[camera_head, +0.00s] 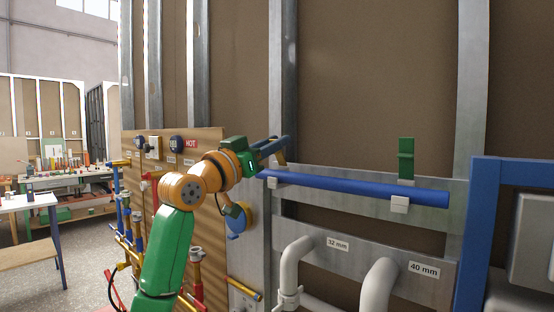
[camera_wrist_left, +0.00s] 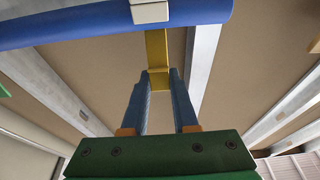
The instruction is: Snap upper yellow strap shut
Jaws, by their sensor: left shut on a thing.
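The yellow strap (camera_wrist_left: 156,46) runs from a white clip (camera_wrist_left: 150,11) on the blue pipe (camera_wrist_left: 60,27) to my left fingertips. My left gripper (camera_wrist_left: 159,84) is shut on the strap's free end, with a blue finger on each side. In the head view the left gripper (camera_head: 283,147) is above the left end of the blue pipe (camera_head: 345,186), in front of a metal stud. The strap (camera_head: 281,158) shows there only as a small piece under the fingers, above the left white clip (camera_head: 272,182). The strap stands away from the pipe. My right gripper is not in view.
A green strap (camera_head: 406,158) stands upright above the right white clip (camera_head: 399,204). Grey pipes (camera_head: 378,285) labelled 32 mm and 40 mm are below. A blue frame (camera_head: 484,235) stands at the right. A wooden panel (camera_head: 205,145) with valves is behind my arm.

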